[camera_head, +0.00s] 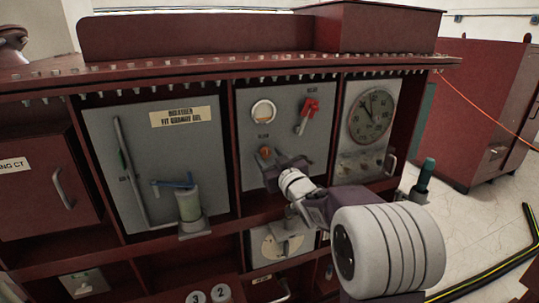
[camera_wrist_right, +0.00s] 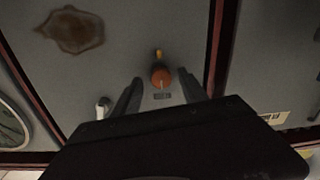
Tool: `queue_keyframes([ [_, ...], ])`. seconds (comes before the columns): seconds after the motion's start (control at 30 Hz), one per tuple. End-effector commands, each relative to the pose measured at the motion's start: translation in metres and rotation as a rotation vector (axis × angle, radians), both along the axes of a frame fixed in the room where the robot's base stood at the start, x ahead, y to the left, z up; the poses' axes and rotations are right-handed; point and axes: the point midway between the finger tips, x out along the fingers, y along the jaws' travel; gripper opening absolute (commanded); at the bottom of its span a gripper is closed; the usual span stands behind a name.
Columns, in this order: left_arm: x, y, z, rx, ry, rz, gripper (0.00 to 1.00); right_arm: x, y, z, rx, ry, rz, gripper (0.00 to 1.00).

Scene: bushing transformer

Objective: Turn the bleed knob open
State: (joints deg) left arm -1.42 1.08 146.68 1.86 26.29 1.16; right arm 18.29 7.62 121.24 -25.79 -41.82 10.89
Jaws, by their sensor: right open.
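An orange knob (camera_head: 265,152), which I take as the bleed knob, sits on the grey middle panel (camera_head: 246,112), below a round sight glass. My right gripper (camera_head: 281,163) is in front of that panel, close to the knob at its lower right. In the right wrist view the orange knob (camera_wrist_right: 160,76) shows between the two open fingers (camera_wrist_right: 158,84), with a small label beside it. The fingers stand apart from each other with nothing gripped. I cannot tell whether their tips reach past the knob. My left gripper is not in view.
A red lever valve (camera_head: 308,112) is right of the sight glass (camera_head: 263,112). A dial gauge (camera_head: 372,115) is on the right panel. A shelf edge runs below the panels.

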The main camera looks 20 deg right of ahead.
Motion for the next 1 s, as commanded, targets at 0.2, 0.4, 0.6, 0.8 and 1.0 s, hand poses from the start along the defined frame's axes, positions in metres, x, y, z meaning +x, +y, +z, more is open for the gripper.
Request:
queue_keyframes([
  [0.2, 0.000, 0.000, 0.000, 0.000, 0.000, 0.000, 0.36, 0.003, 0.000, 0.000, -0.001, -0.001, 0.000, 0.50],
  [0.4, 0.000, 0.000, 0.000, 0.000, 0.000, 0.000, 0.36, 0.002, 0.000, 0.000, -0.001, 0.000, 0.000, 0.09],
  [0.6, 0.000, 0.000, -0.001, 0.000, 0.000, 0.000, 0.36, 0.002, 0.000, 0.000, -0.004, 0.000, 0.000, 0.00],
  [0.8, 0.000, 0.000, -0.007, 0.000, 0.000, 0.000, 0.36, 0.002, 0.000, -0.002, -0.050, 0.003, 0.000, 0.00],
  [1.0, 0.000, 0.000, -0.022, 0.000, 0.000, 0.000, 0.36, 0.002, 0.000, -0.004, -0.177, 0.009, 0.000, 0.00],
])
